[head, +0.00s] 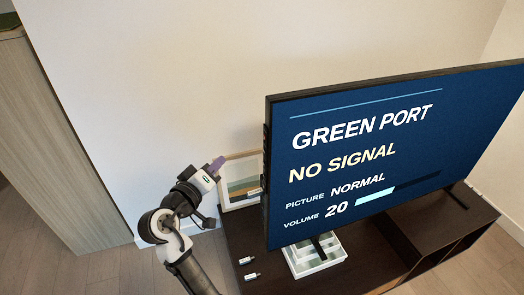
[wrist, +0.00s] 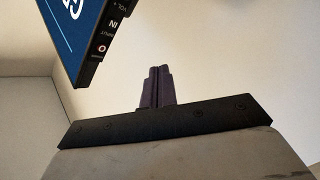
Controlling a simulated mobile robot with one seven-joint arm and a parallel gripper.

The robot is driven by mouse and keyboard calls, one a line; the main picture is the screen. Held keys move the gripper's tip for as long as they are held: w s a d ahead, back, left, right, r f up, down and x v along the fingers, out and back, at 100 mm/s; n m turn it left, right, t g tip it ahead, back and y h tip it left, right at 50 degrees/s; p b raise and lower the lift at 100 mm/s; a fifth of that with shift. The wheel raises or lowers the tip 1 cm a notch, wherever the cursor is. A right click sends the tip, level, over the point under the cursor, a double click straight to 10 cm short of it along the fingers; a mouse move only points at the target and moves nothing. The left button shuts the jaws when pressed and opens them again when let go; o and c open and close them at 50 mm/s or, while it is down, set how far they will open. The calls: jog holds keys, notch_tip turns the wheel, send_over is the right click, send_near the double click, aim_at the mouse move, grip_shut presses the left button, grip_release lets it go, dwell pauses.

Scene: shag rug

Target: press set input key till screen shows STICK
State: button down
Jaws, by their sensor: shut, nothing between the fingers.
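The television screen (head: 360,150) reads GREEN PORT, NO SIGNAL, PICTURE NORMAL and VOLUME 20. Its left side edge (head: 267,165) faces my arm. In the wrist view the edge panel (wrist: 103,45) is at the upper left, with a VOL + label, an INPUT label beside IN, and a small round red-ringed mark below. My gripper (head: 218,163) is left of the television, apart from its edge. Its fingers (wrist: 159,72) are closed together and empty, to the right of and below the panel in the wrist view. The full row of keys is not clear.
The dark cabinet (head: 400,262) carries the television. A framed picture (head: 240,178) leans at the wall behind my gripper. A white tray (head: 318,266) and small white labelled pieces (head: 246,261) lie on the cabinet. A tall wooden cupboard (head: 60,130) stands at left.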

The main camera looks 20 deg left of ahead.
jog(key=w+d, duration=0.5)
jog(key=d, duration=0.2)
jog(key=shift+d+b, duration=0.15)
jog(key=shift+b, duration=0.25)
jog(key=shift+d, duration=0.15)
dwell(1.9)
jog(key=shift+w+d, duration=0.2)
jog(key=shift+w+d, duration=0.2)
jog(key=shift+d, duration=0.05)
dwell(0.6)
jog(key=shift+s+a, duration=0.1)
dwell(0.4)
jog(key=shift+s+a, duration=0.35)
jog(key=shift+a, duration=0.15)
jog(key=shift+s+a+p, duration=0.2)
jog(key=shift+s+a, duration=0.5)
jog(key=shift+a, duration=0.35)
jog(key=shift+s+a+p, duration=0.2)
jog(key=shift+s+a, duration=0.5)
jog(key=shift+a, duration=0.35)
